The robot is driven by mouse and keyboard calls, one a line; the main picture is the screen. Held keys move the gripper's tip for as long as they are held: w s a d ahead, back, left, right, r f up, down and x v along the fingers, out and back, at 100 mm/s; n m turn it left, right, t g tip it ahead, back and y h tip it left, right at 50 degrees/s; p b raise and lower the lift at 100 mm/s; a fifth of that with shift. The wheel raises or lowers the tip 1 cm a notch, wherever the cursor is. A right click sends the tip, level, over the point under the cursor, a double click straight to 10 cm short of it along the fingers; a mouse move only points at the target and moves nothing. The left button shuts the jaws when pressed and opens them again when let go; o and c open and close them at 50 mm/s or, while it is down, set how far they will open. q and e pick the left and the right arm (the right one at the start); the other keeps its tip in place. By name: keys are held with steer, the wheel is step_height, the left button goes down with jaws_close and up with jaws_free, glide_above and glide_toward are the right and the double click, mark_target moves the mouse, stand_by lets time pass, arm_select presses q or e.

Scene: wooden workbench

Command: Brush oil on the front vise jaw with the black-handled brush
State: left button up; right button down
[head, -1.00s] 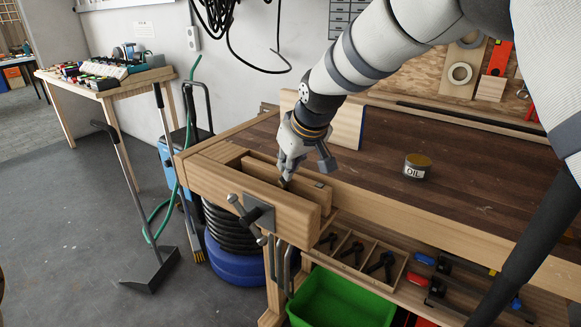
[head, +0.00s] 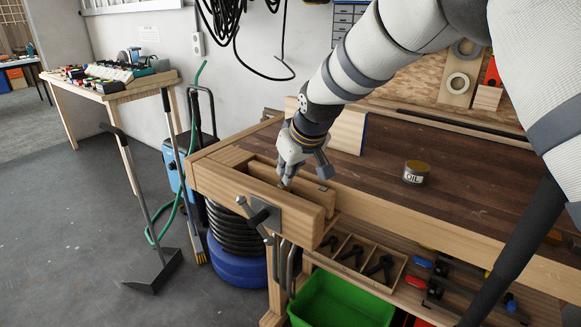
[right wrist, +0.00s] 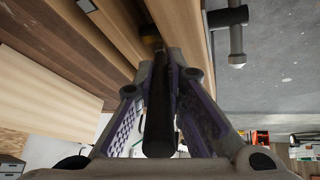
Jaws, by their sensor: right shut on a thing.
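The front vise jaw (head: 222,187) is the thick pale wooden block on the bench's near left corner, with a dark metal plate and screw on its outer face. My right gripper (head: 286,180) points down over the inner edge of this jaw, at the gap behind it. In the right wrist view its fingers are shut on the black handle of the brush (right wrist: 160,120). The brush's far end points toward the wood; the bristles are mostly hidden, so contact with the jaw cannot be told. The oil tin (head: 414,174) stands upright on the bench top. My left gripper is out of view.
A pale board (head: 348,130) stands upright on the bench behind my right gripper. The bench top (head: 450,200) around the tin is clear. Below are a divided wooden tray (head: 352,255) and a green bin (head: 340,298). The vise handle (head: 254,222) sticks out at the front.

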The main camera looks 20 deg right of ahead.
steer(key=shift+s+a+r, duration=0.1)
steer(key=shift+s+r, duration=0.1)
steer(key=shift+r, duration=0.55)
steer(key=shift+w+r, duration=0.1)
steer(key=shift+r, duration=0.15)
steer(key=shift+w+d+r, duration=0.2)
steer(key=shift+w+d, duration=0.05)
steer(key=shift+d, duration=0.15)
step_height(320, 180, up, 2)
steer(key=shift+s+a+r, duration=0.1)
steer(key=shift+a+r, duration=0.05)
steer(key=shift+r, duration=1.25)
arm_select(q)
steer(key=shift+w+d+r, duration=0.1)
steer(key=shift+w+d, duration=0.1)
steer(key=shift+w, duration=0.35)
